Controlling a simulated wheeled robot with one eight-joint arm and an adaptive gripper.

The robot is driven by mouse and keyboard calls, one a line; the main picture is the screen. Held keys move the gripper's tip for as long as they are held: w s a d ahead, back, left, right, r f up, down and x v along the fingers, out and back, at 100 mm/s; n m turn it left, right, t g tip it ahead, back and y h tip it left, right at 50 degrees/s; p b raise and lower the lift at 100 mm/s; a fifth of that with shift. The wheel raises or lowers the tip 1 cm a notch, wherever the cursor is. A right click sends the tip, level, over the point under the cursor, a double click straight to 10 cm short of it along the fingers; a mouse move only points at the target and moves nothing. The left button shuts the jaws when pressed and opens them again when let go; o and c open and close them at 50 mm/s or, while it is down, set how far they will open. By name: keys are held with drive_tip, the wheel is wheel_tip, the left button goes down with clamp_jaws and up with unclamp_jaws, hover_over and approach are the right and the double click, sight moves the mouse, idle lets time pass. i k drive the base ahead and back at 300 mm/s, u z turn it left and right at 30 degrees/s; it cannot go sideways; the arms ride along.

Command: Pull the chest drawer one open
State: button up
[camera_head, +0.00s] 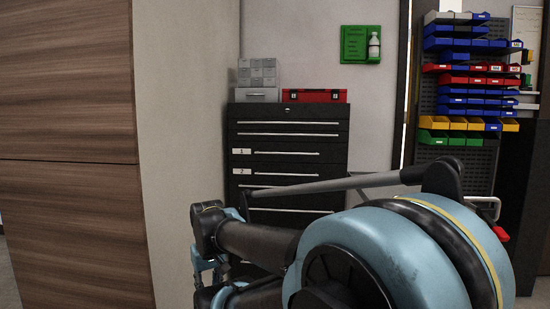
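A black drawer chest (286,112) stands against the back wall, facing me. Drawer one (275,153), with a small white label "1" and a long silver handle, looks flush with the chest front. A drawer labelled "2" (275,173) is just below it and also looks shut. My blue and black arm fills the lower right and covers the lower drawers. The fingertips of my gripper cannot be made out; only part of what may be my arm's end shows at the lower left of the arm, in front of the chest.
A red case (315,96) and a grey small-parts box (257,80) sit on the chest. A wood-panelled block (68,150) and a pale wall edge (185,150) stand close on the left. A rack of coloured bins (468,85) stands at right.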

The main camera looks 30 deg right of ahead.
sight(289, 148)
drive_tip(key=u, duration=1.7)
drive_tip(key=k, duration=1.5)
drive_tip(key=z, duration=1.3)
drive_tip(key=i, duration=1)
drive_tip(key=u, duration=0.05)
